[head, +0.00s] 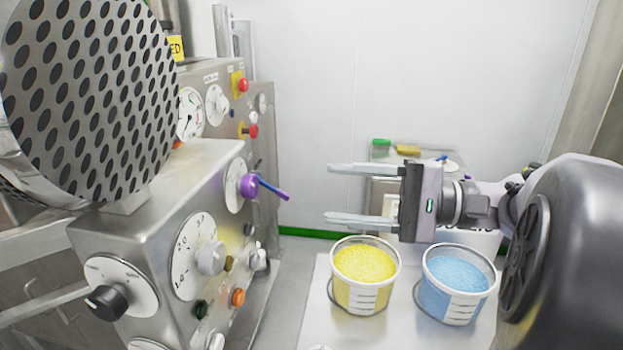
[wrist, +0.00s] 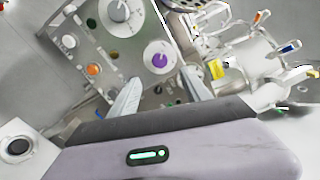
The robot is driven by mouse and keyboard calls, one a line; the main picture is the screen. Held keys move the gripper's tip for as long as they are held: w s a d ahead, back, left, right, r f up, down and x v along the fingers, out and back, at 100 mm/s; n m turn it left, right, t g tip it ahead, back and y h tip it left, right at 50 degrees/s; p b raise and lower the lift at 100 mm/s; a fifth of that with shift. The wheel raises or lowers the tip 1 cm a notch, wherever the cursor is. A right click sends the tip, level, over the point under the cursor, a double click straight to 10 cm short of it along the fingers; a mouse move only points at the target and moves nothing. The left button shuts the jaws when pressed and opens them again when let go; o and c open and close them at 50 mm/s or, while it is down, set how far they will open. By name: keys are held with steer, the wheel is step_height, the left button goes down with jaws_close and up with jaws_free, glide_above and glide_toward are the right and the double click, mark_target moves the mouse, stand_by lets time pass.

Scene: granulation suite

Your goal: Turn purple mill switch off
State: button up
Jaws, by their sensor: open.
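The purple mill switch (head: 249,186) is a purple rotary knob on a round white dial on the steel control box (head: 150,220) at the left. A purple and blue lever sticks out from it to the lower right. The purple knob also shows in the wrist view (wrist: 159,60), ahead of the fingers and roughly between their tips. My gripper (head: 330,194) is open and empty, to the right of the switch and apart from it, with its fingers pointing left. In the wrist view its two fingertips (wrist: 162,82) show below the knob.
A bucket of yellow granules (head: 365,265) and a bucket of blue granules (head: 458,275) stand on a pale surface below my gripper. A perforated steel disc (head: 90,85) rises above the control box. Other knobs and buttons surround the switch. The space between gripper and switch looks clear.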

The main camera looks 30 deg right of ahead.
steer(key=v, duration=0.4)
steer(key=shift+s+d+p, duration=0.15)
steer(key=shift+d+p, duration=0.15)
steer(key=shift+p, duration=0.1)
steer(key=s+a+f+n+g+h, duration=0.2)
steer(key=s+a+f+n+h, duration=0.1)
steer(key=a+f+h, duration=0.3)
steer(key=s+a+f+n+g+h, duration=0.2)
steer(key=s+a+f+h, duration=0.3)
steer(key=a+f, duration=0.6)
steer(key=shift+a+n+g+h, duration=0.4)
steer(key=shift+a+n+h, duration=0.3)
steer(key=shift+h, duration=0.1)
